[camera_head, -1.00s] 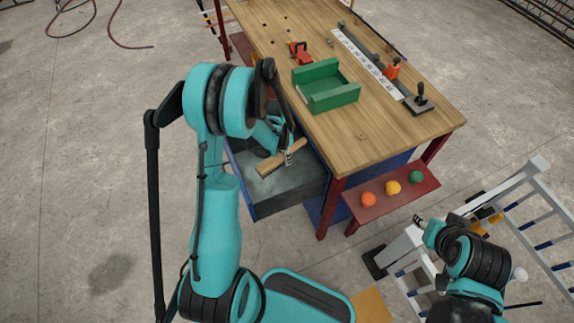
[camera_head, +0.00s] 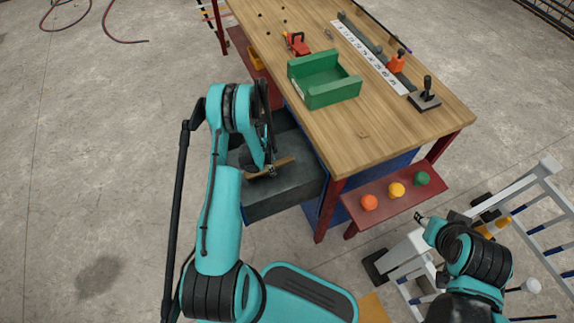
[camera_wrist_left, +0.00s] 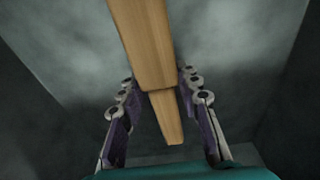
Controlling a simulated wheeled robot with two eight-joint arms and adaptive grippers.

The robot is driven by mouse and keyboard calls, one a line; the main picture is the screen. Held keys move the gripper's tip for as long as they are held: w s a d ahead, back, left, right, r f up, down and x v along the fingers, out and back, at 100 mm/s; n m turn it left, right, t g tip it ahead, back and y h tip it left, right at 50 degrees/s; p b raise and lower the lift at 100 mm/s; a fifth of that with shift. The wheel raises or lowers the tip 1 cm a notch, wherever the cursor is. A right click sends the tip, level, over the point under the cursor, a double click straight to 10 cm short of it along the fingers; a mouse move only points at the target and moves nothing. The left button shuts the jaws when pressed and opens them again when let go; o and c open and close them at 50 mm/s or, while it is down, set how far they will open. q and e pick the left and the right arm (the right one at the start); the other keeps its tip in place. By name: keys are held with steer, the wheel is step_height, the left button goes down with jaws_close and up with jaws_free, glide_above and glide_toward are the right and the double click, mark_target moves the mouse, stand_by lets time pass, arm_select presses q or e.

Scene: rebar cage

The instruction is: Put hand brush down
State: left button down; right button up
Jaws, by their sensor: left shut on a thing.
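The hand brush has a light wooden body. In the head view the brush (camera_head: 284,165) is partly covered by my left gripper, and the wrist view shows its wooden back and handle (camera_wrist_left: 145,45) between the fingers. My left gripper (camera_head: 270,171) is shut on the brush, inside the open drawer (camera_head: 285,200) of the workbench. In the left wrist view my left gripper (camera_wrist_left: 160,95) has a finger on each side of the wood. Whether the brush touches the drawer floor I cannot tell. My right gripper (camera_head: 421,218) is small in the head view, right of the workbench, near a white ladder.
The wooden workbench top (camera_head: 345,140) carries a green box (camera_head: 325,85), a red clamp (camera_head: 298,44), a ruler strip (camera_head: 370,60) and a black joystick-like tool (camera_head: 426,95). A red shelf (camera_head: 385,203) with three balls sits at its end. A white ladder (camera_head: 530,205) stands at right.

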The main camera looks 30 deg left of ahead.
mark_target(287, 159)
arm_select(q)
steer(key=w+d, duration=0.2)
steer(key=w, duration=0.1)
steer(key=shift+w+d+r+b, duration=0.1)
steer(key=shift+d+r+b, duration=0.1)
steer(key=shift+d+b, duration=0.15)
steer(key=w+d+b, duration=0.1)
steer(key=w+d, duration=0.1)
steer(key=w, duration=0.1)
steer(key=shift+d+f, duration=0.1)
steer(key=shift+d, duration=0.2)
steer(key=shift+s+f+b, duration=0.1)
steer(key=shift+f+b, duration=0.4)
steer(key=shift+f, duration=0.05)
steer(key=shift+a, duration=0.1)
steer(key=c, duration=1.1)
jaws_free()
steer(key=shift+f, duration=0.1)
steer(key=shift+o, duration=0.2)
